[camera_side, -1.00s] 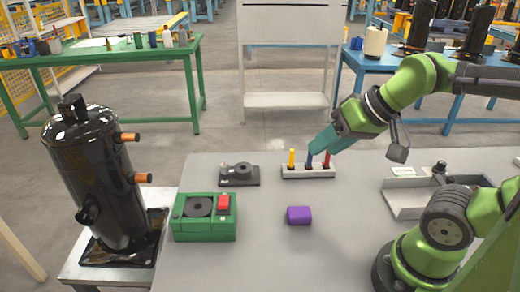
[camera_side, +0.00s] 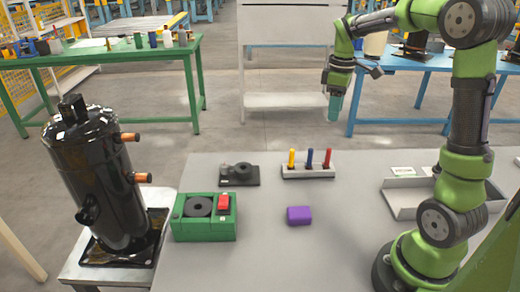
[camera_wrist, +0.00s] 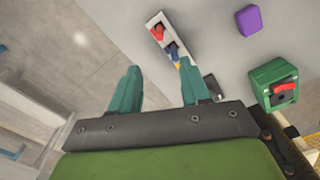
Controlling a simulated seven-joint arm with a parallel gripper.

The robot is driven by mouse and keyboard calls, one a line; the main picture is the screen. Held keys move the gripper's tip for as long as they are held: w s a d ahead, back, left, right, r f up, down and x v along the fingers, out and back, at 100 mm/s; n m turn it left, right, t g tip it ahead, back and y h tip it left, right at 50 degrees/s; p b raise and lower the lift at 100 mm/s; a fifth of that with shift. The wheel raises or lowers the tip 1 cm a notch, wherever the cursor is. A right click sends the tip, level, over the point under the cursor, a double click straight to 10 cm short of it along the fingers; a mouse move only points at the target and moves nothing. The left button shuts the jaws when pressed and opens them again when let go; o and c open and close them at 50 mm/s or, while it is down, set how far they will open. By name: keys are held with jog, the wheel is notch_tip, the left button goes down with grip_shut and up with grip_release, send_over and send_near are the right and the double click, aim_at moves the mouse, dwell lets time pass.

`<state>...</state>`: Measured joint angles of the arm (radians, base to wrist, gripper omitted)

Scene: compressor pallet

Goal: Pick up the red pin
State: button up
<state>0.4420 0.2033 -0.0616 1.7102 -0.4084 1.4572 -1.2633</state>
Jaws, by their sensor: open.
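The red pin (camera_side: 327,158) stands upright in the right end of a pale holder (camera_side: 308,172), beside a blue pin (camera_side: 310,158) and a yellow pin (camera_side: 291,158). My gripper (camera_side: 334,114) hangs above and behind the holder, pointing down, well clear of the pins. In the wrist view, the red pin (camera_wrist: 158,33) shows at the upper end of the holder. It lies beyond the teal fingers of my gripper (camera_wrist: 158,88), which are spread wide with nothing between them.
A purple block (camera_side: 299,215) lies on the grey table (camera_side: 270,265) in front of the holder. A green box (camera_side: 205,232) with a red part and a small dark fixture (camera_side: 240,175) stand left. A grey tray (camera_side: 405,200) is right. A black compressor (camera_side: 95,180) stands far left.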

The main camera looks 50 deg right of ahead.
aim_at(329, 149)
notch_tip(329, 149, down, 16)
jog(key=shift+f, duration=0.15)
dwell(0.4)
grip_shut()
